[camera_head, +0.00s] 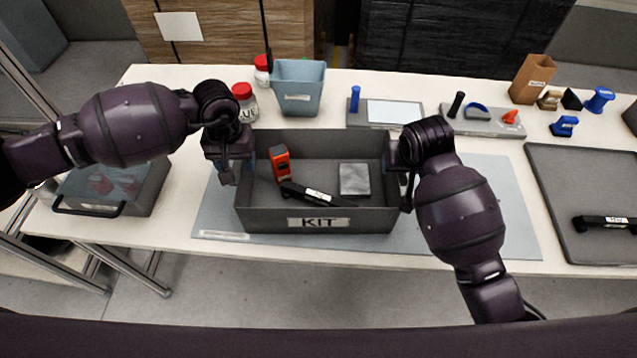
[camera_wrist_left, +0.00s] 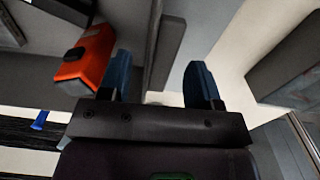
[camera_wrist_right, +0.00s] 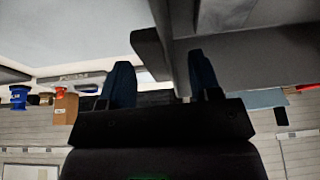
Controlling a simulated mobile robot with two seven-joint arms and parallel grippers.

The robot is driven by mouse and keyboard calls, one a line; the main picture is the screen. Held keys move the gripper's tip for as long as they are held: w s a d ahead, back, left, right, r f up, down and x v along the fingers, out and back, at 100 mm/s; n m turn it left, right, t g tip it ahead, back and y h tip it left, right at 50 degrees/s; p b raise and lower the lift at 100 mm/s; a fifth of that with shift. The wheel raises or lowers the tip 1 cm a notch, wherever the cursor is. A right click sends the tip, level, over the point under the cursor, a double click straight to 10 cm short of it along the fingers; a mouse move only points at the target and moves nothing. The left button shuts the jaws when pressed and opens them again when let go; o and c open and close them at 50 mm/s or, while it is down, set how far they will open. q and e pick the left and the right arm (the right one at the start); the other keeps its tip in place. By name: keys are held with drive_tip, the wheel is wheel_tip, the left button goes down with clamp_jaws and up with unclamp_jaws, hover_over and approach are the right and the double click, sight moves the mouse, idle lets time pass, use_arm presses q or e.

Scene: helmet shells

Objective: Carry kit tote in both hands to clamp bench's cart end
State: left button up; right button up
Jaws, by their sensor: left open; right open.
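The kit tote (camera_head: 318,223) is a dark grey open box labelled KIT, standing on a grey-blue mat on the bench. Inside it lie an orange device (camera_head: 281,163), a black tool with a white label (camera_head: 312,194) and a light grey square (camera_head: 354,179). My left gripper (camera_head: 236,170) is at the tote's left wall. In the left wrist view its blue fingers (camera_wrist_left: 160,85) are apart, with the wall between them. My right gripper (camera_head: 398,175) is at the right wall. In the right wrist view its fingers (camera_wrist_right: 162,85) are apart, with the tote's wall between them.
A blue-grey bin (camera_head: 298,88) and red-capped bottles (camera_head: 244,101) stand behind the tote. A lidded grey box (camera_head: 113,187) is at the left. A dark tray (camera_head: 585,175) lies at the right. Small trays (camera_head: 484,121) and a brown holder (camera_head: 531,79) are at the back right.

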use_arm(q)
drive_tip(key=shift+f, duration=0.55)
use_arm(e)
drive_tip(key=shift+w+f, duration=0.2)
drive_tip(key=shift+f, duration=0.35)
use_arm(q)
clamp_jaws()
use_arm(e)
clamp_jaws()
drive_tip(key=shift+r, duration=0.1)
